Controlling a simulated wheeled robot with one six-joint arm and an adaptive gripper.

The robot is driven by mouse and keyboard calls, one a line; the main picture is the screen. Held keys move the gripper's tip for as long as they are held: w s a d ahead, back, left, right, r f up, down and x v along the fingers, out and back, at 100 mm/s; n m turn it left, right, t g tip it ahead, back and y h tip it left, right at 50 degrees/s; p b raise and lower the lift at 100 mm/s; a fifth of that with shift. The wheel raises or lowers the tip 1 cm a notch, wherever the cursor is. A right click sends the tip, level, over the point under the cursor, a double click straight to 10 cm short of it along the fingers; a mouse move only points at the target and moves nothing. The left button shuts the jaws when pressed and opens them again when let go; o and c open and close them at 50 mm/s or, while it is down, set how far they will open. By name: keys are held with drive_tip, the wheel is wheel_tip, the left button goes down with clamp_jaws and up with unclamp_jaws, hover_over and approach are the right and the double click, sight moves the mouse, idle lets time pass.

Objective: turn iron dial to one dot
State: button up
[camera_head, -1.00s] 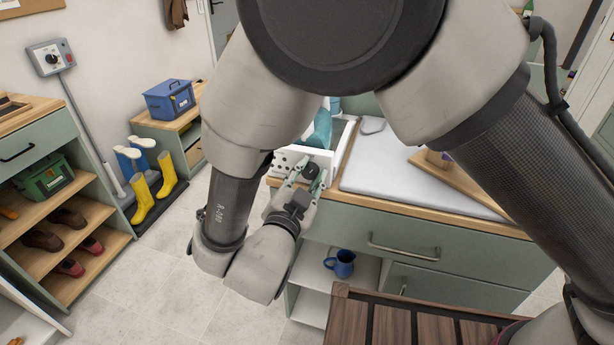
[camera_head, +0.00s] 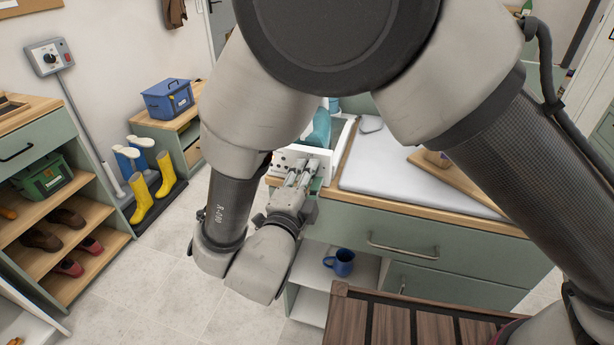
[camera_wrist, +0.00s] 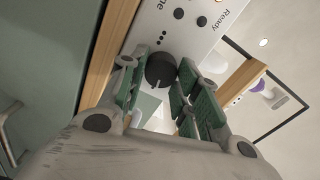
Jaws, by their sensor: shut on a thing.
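The dial (camera_wrist: 160,70) is a round black knob on a white panel (camera_wrist: 172,28) in the wrist view. A pale pointer line on it runs toward the bottom of the picture. A row of small black dots is printed on the panel just above the knob. My gripper (camera_wrist: 160,78) has its green-padded fingers on both sides of the dial and is shut on it. In the head view my gripper (camera_head: 301,173) is at the front of the white unit (camera_head: 290,153), and hides the dial. A teal iron-like object (camera_head: 320,130) shows behind it.
The white unit stands at the left end of a green counter (camera_head: 420,228) with a white pad (camera_head: 385,165). A blue mug (camera_head: 340,262) sits on the shelf below. A slatted wooden bench (camera_head: 400,325) is in front.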

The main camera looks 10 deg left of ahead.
drive_tip(key=shift+m, duration=0.4)
drive_tip(key=o, duration=1)
drive_tip(key=s, duration=1.2)
drive_tip(key=shift+a, duration=0.45)
